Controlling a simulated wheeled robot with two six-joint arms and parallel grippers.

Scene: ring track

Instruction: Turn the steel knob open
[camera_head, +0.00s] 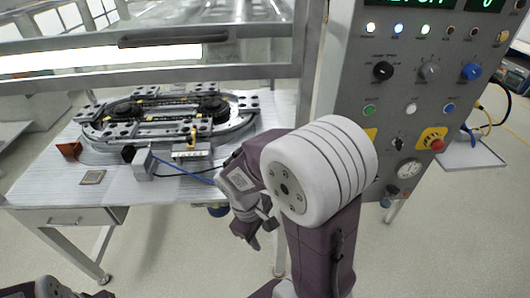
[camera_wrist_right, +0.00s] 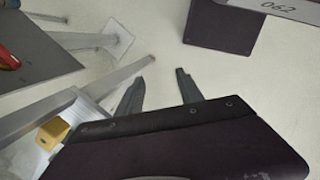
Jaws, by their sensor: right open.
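The steel knob (camera_head: 429,71) is a round grey knob on the grey control panel (camera_head: 400,120) at the right. It sits in a row between a black knob (camera_head: 383,70) and a blue knob (camera_head: 471,71). Its exact turn angle is too small to tell. My right gripper (camera_head: 254,238) hangs low, left of the panel and well below the knob, touching nothing. Its two dark fingers stand apart and empty in the right wrist view (camera_wrist_right: 157,80). The knob does not show there. Only a piece of my left arm shows at the bottom left; its gripper is out of view.
The panel also carries lamps, push buttons, a red emergency button (camera_head: 437,146) and a round gauge (camera_head: 409,169). A ring track (camera_head: 165,118) lies on a white table (camera_head: 50,190) at the left. A metal rail (camera_head: 220,74) crosses above it. My right arm covers the panel's lower left.

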